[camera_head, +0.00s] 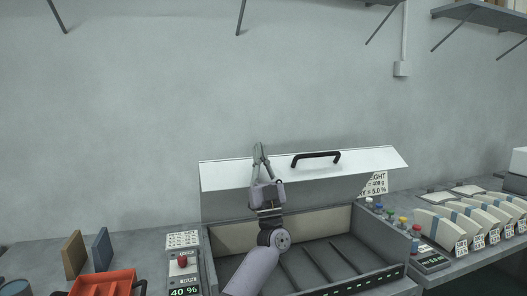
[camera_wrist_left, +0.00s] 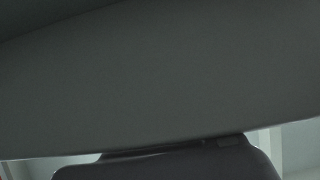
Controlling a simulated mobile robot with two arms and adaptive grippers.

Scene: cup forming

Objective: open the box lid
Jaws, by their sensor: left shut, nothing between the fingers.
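The grey box (camera_head: 376,284) stands on the table with its lid (camera_head: 230,173) raised at the back. The lid is tilted up, with a black handle (camera_head: 316,159) on its upper face. The open inside shows several dark dividers. My left gripper (camera_head: 259,147) is in front of the lid, left of the handle, with its fingers pointing up past the lid's top edge. It is shut and empty. In the left wrist view a dark grey surface (camera_wrist_left: 160,80), which seems to be the lid, fills most of the picture. My right gripper is not in view.
A control panel with a red button (camera_head: 182,261) is left of the box. A red tray (camera_head: 103,282) and two upright boards (camera_head: 74,254) are farther left. Small coloured-cap bottles (camera_head: 403,222) and several pale curved pieces (camera_head: 440,231) are on the right. A wall is behind.

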